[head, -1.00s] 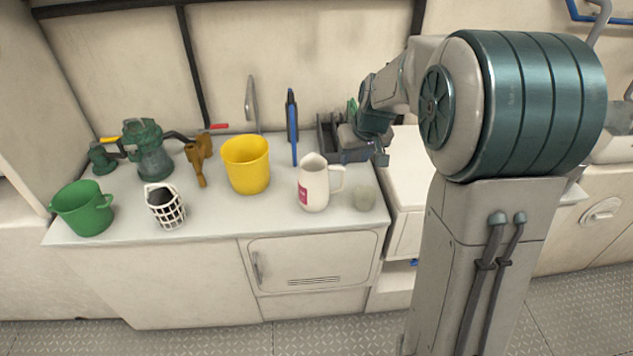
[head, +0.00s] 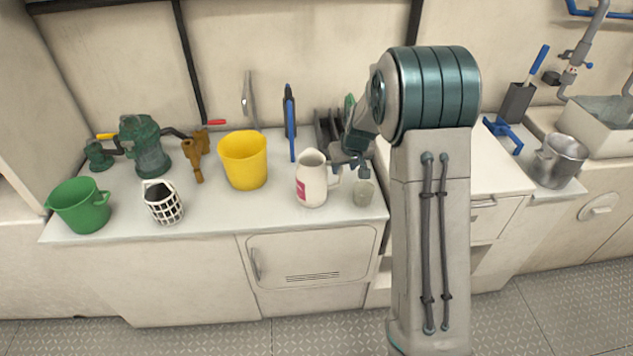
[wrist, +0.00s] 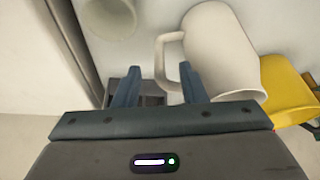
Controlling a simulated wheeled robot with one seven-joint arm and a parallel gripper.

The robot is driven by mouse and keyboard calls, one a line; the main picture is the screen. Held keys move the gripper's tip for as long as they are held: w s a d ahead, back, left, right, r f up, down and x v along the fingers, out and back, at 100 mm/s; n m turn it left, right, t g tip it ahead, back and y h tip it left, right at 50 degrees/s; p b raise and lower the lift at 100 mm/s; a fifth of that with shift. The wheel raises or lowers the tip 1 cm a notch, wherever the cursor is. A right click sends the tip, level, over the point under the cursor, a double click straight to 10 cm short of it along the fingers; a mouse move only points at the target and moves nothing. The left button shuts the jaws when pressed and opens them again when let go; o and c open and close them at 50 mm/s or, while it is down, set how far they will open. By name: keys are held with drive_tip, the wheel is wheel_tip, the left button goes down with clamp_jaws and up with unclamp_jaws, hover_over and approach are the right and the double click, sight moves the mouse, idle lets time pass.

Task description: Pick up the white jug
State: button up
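The white jug (head: 311,181) stands upright on the counter, with a pink label on its front and its handle facing right. In the wrist view the jug (wrist: 222,50) lies right of centre, and its handle reaches left in front of the fingers. My gripper (head: 350,172) is just right of the jug, by the handle.
A yellow bucket (head: 243,162) is left of the jug. A dark divided caddy (head: 328,128) is behind. A white basket (head: 163,203) and green bucket (head: 81,206) stand farther left.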

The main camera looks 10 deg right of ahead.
sight(342, 169)
drive_tip(key=shift+x, duration=2.3)
drive_tip(key=shift+w, duration=0.1)
clamp_jaws()
drive_tip(key=shift+r, duration=0.1)
drive_tip(key=shift+r, duration=0.2)
drive_tip(key=shift+r, duration=1.8)
drive_tip(key=s+d+r+b, duration=0.1)
drive_tip(key=s+d+r, duration=0.6)
drive_tip(key=d, duration=0.2)
drive_tip(key=shift+s, duration=0.15)
